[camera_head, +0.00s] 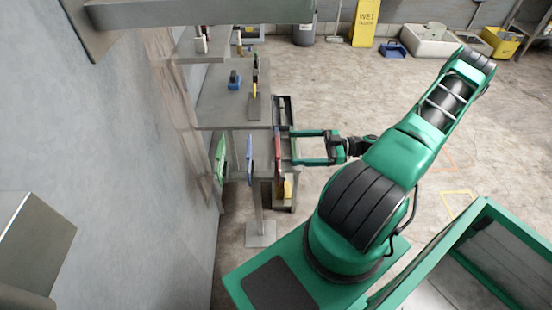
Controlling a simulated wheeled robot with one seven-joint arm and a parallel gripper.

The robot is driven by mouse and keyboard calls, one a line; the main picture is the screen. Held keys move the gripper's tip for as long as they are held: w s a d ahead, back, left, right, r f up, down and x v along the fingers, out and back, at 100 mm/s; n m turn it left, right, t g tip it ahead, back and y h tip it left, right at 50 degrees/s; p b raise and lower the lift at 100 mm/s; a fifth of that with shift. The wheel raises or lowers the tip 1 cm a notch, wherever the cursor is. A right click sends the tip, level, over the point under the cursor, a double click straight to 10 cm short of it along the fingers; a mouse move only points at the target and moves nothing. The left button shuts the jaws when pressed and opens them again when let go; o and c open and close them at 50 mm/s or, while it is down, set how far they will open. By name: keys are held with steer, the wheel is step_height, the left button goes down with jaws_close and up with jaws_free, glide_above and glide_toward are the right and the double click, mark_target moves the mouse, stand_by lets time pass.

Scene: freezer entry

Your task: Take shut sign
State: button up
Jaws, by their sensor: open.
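My gripper (294,147) is open, with its two green fingers pointing left, one above the other in the picture. A thin red panel (278,148) hangs edge-on at the fingertips, under the shelf edge. I cannot tell whether the fingers touch it or reach around it. A blue and white panel (250,158) and a green panel (220,157) hang further left, also steeply angled. No lettering is readable, so I cannot tell which of them is the shut sign.
A grey shelf (225,105) holds a blue item (234,79) and other small tools. A post with a square foot (260,234) stands below. A wall (110,150) closes the left. A yellow wet-floor sign (365,22) stands behind. The floor at right is mostly clear.

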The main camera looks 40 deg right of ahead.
steer(key=shift+x, duration=2.25)
steer(key=shift+w+f, duration=0.1)
steer(key=shift+w, duration=0.05)
steer(key=c, duration=1.5)
